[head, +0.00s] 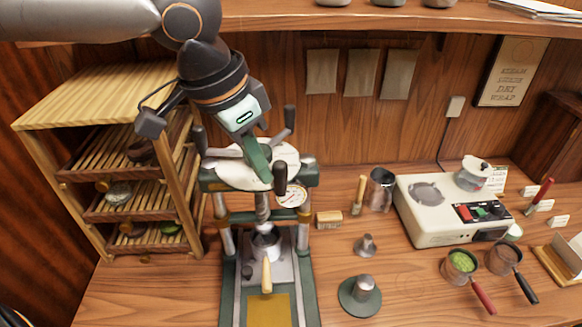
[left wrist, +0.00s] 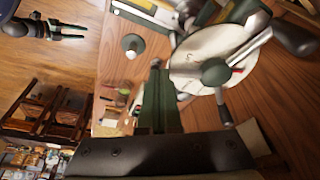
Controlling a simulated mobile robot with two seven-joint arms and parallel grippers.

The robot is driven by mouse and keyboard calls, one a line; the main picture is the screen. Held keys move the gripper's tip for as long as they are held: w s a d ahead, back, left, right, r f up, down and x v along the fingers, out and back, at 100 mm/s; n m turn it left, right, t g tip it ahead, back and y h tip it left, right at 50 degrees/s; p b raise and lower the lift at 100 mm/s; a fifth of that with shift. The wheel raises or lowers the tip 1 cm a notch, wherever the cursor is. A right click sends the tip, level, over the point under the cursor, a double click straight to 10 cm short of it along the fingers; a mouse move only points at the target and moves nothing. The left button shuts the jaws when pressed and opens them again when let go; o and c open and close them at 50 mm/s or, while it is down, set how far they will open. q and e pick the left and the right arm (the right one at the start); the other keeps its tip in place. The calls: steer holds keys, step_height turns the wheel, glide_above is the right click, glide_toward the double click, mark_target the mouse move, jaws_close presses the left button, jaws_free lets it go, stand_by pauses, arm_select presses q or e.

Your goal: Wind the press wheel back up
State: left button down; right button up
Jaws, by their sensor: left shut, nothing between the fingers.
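The press wheel (head: 225,174) is a pale disc with a green hub and several spokes ending in dark knobs, on top of the green press (head: 222,250). It also shows in the left wrist view (left wrist: 190,55). My left gripper (head: 264,172) is shut and empty, its green fingers pointing down in front of the wheel. In the left wrist view, its fingers (left wrist: 156,68) lie beside the disc's edge; contact cannot be told. Below the wheel, the screw (head: 262,208) reaches down towards a metal cup (head: 266,246). My right gripper (left wrist: 72,31) looks open, far from the wheel.
A wooden rack (head: 80,112) stands left of the press. To the right are a metal pitcher (head: 381,190), a white scale-like appliance (head: 430,222), a round green stand (head: 360,296) and two handled cups, one with green powder (head: 462,262). A shelf (head: 350,18) runs above.

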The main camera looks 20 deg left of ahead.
mark_target(286, 164)
arm_select(q)
steer(key=shift+w+d, duration=0.1)
steer(key=shift+w+d, duration=0.5)
steer(key=shift+d, duration=0.2)
steer(key=shift+w+d, duration=0.5)
steer(key=shift+d, duration=0.15)
steer(key=shift+w, duration=0.1)
steer(key=shift+w+d, duration=0.4)
steer(key=shift+w, duration=0.35)
steer(key=shift+w+d, duration=0.4)
steer(key=shift+w, duration=0.3)
steer(key=shift+w, duration=0.15)
steer(key=shift+w+d, duration=0.15)
steer(key=shift+w, duration=0.45)
steer(key=shift+w+d, duration=0.15)
steer(key=shift+w, duration=0.45)
